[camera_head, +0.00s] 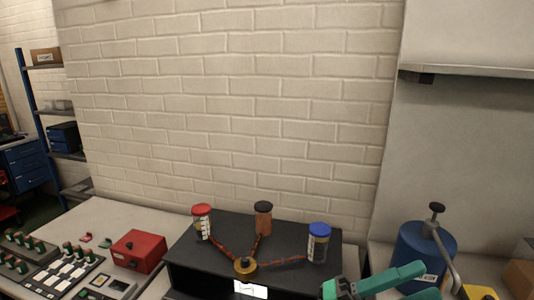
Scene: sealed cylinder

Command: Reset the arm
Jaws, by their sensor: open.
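My gripper (373,284) shows at the bottom right of the head view, with green fingers apart and nothing seen between them. It is in front of a blue cylinder (421,256) with a black knob and a bent metal handle on top. To its left is a black box (188,262) that bears a red-capped jar (202,221), a black-capped brown jar (263,218) and a blue-capped jar (318,243). The rest of my arm is out of view.
A red box (138,251) and panels with switches (80,262) stand on the left bench. A yellow object (480,292) is at the bottom right. A wall shelf (470,71) juts out at upper right.

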